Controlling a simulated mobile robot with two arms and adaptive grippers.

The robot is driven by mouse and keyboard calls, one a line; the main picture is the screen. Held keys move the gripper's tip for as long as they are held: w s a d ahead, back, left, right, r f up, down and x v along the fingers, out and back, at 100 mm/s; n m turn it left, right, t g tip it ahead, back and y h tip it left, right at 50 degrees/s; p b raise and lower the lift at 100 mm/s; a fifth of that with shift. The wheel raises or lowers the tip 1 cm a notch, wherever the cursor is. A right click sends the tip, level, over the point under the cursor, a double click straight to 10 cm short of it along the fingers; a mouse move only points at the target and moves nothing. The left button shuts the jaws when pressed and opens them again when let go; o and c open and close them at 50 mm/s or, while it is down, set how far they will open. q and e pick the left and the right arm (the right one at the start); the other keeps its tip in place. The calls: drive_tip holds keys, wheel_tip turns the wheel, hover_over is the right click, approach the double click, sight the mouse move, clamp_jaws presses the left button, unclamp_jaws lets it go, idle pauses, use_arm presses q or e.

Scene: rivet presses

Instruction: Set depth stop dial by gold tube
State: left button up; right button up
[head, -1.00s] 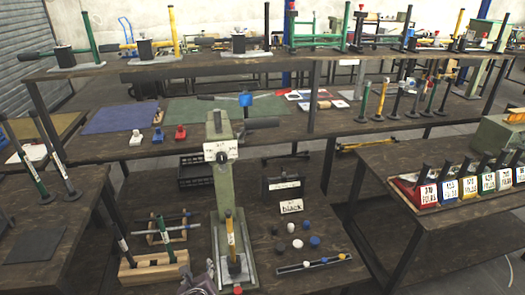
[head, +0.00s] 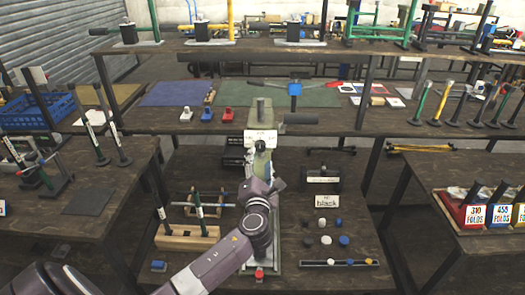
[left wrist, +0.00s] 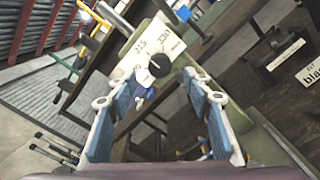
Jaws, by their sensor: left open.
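A green press (head: 276,215) stands on the middle lower table. The gold tube at the press's foot is hidden behind my left arm. My right gripper is not in view.
A wooden rack (head: 187,237) with upright tubes stands left of the press. Right of it are a "black" sign (head: 327,201), several round caps and a dark strip (head: 325,263).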

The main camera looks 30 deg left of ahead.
sight(260, 149)
use_arm(q)
drive_tip(key=x, duration=0.5)
drive_tip(key=shift+w+a, duration=0.25)
drive_tip(key=shift+a, duration=0.05)
drive_tip(key=c, duration=1.1)
drive_tip(key=shift+c, duration=0.2)
drive_tip(key=shift+n, duration=0.4)
drive_tip(key=shift+f+n, duration=0.1)
drive_tip(key=shift+n, duration=0.9)
drive_tip(key=n, duration=0.2)
drive_tip(key=shift+n, duration=0.4)
drive_tip(key=n+b, duration=0.1)
drive_tip(key=n, duration=0.5)
drive_tip(key=shift+n, duration=0.3)
